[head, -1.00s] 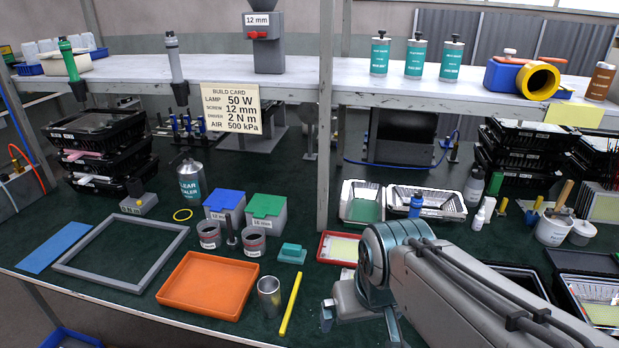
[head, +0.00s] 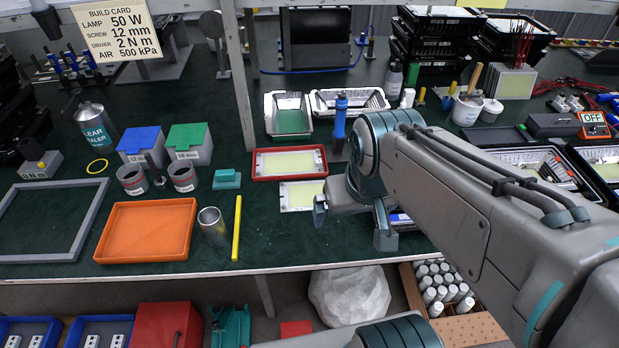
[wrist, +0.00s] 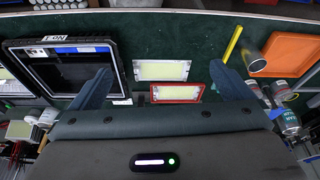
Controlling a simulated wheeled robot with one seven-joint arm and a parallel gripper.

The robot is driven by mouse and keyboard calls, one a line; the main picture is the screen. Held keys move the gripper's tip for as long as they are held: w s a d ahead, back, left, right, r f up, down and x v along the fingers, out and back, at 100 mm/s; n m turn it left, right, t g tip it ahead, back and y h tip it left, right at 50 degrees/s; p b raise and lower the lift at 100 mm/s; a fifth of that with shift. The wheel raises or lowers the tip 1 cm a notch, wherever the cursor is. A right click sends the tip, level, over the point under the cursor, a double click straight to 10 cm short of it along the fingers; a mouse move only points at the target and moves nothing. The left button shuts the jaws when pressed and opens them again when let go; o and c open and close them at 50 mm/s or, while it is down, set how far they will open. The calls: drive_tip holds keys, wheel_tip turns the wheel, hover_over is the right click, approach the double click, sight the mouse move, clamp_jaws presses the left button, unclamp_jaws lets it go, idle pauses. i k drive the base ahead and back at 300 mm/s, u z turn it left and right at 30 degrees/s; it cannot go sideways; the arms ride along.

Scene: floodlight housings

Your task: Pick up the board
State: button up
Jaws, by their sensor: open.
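A flat board (head: 297,196) with a pale yellow panel and a light border lies on the dark green bench. A similar board (head: 285,163) lies inside a red tray (head: 256,172) just behind it. In the wrist view the loose board (wrist: 161,70) shows between my fingers, with the red tray (wrist: 154,98) below it in the picture. My gripper (head: 352,222) is open and empty in the head view, at the right of the loose board and near the bench's front edge. In the wrist view my gripper (wrist: 160,74) has its fingers spread wide. My arm may hide the board's right end.
A yellow stick (head: 237,228), a metal cup (head: 212,226) and an orange tray (head: 147,230) lie to the left. A blue bottle (head: 340,125) stands behind my gripper. A black-rimmed case (wrist: 62,72) is left of the board in the wrist view.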

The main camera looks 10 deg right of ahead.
sight(298, 196)
drive_tip(key=u, duration=1.15)
drive_tip(key=k, duration=1.9)
drive_tip(key=z, duration=0.75)
drive_tip(key=i, duration=1.65)
